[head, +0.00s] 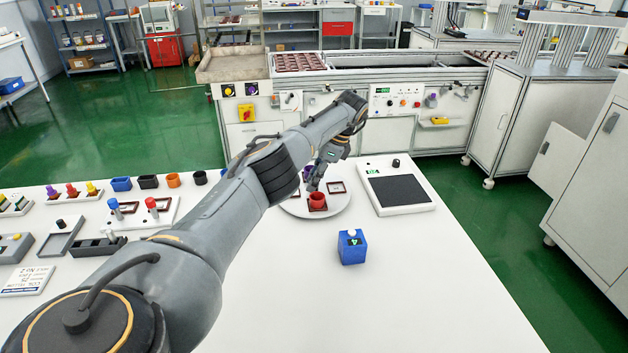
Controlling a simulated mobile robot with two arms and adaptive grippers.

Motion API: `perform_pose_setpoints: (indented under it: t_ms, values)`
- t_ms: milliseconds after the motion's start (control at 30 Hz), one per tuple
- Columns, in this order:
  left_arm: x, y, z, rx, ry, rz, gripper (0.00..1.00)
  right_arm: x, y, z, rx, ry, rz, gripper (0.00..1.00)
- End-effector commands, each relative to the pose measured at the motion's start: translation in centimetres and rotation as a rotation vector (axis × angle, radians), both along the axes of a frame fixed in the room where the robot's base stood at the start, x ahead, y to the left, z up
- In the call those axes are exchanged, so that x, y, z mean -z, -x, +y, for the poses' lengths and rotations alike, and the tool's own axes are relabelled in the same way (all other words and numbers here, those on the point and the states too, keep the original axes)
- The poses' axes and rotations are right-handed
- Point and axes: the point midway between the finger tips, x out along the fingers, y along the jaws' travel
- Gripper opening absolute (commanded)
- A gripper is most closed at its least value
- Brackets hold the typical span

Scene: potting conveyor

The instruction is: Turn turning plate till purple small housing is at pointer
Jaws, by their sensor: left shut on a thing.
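The turning plate (341,206) is a round white disc on the white table, with several dark-framed seats. A red round housing (317,200) sits in the front seat. A small purple thing (307,172), likely the purple small housing, shows at the back left, partly hidden by my arm. The right seat (336,187) looks empty. My left gripper (312,186) points down at the plate's middle, just behind the red housing. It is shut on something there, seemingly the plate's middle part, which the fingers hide. I cannot make out the pointer. My right gripper is not in view.
A blue box (352,248) with a white knob stands in front of the plate. A white device with a dark pad (399,190) lies to the right. Coloured housings (172,180) and fixtures stand at the left. The table's front right is clear.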

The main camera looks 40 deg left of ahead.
Motion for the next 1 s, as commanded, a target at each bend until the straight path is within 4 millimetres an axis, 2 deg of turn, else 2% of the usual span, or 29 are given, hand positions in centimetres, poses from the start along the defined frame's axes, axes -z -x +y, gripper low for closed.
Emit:
perform_pose_setpoints:
  t_ms: [567, 600, 900, 1000]
  values:
    - [-0.19, -0.11, 0.11, -0.015, -0.003, -0.005, 0.00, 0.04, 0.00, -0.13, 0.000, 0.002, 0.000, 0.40]
    - [-0.19, -0.11, 0.11, -0.014, -0.003, -0.005, 0.32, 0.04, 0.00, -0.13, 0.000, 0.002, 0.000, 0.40]
    - [-0.12, -0.05, 0.05, -0.014, -0.002, -0.002, 0.34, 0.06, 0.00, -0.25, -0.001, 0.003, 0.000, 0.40]
    - [-0.64, -0.07, 0.06, -0.014, -0.002, -0.003, 0.34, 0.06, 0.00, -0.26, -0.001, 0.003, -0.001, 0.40]
